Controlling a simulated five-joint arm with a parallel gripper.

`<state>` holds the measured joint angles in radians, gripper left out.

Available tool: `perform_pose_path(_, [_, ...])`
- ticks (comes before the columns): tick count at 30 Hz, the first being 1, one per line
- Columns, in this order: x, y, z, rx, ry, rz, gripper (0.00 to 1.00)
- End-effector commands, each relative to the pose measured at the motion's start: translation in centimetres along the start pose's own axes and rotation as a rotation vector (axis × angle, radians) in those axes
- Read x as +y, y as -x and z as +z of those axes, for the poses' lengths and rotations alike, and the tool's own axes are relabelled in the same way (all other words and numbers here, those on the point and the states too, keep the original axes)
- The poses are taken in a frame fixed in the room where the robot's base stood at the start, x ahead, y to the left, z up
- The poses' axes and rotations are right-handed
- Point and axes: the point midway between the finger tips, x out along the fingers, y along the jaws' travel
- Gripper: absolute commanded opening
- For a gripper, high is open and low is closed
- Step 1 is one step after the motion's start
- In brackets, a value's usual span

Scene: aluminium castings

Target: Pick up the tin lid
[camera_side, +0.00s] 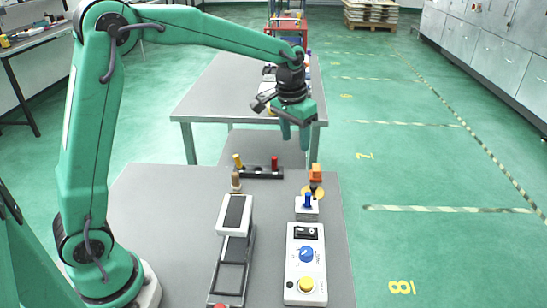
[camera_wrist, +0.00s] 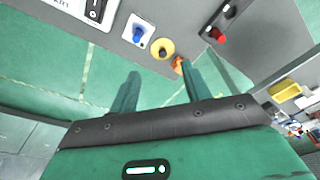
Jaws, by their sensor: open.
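A round yellow disc with a dark knob, which looks like the tin lid (camera_wrist: 155,50), lies on the grey bench near its right edge. In the side view the yellow lid (camera_side: 305,192) is partly hidden behind the blue-pegged block. My gripper (camera_side: 295,145) is open and empty, pointing down, well above and beyond the lid. In the wrist view my gripper (camera_wrist: 160,69) has its two green fingers apart, and the lid shows between and past their tips, not touched.
An orange piece (camera_side: 315,172) stands right behind the lid. A white block with a blue peg (camera_side: 308,203) stands in front of it. A rack with yellow and red pegs (camera_side: 258,172) is to the left. A control box (camera_side: 306,268) is nearer. The bench's left part is clear.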

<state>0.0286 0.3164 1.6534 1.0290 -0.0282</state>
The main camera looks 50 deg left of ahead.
Motion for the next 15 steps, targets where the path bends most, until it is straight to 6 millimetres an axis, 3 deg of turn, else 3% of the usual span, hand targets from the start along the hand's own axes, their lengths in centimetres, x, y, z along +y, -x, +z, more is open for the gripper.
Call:
perform_pose_path(9, [0.5,-6.8,-4.1,-0.084,0.0,-0.002,0.47])
perform_pose_path(15, [0.7,-10.6,-5.6,-0.124,0.0,-0.003,0.47])
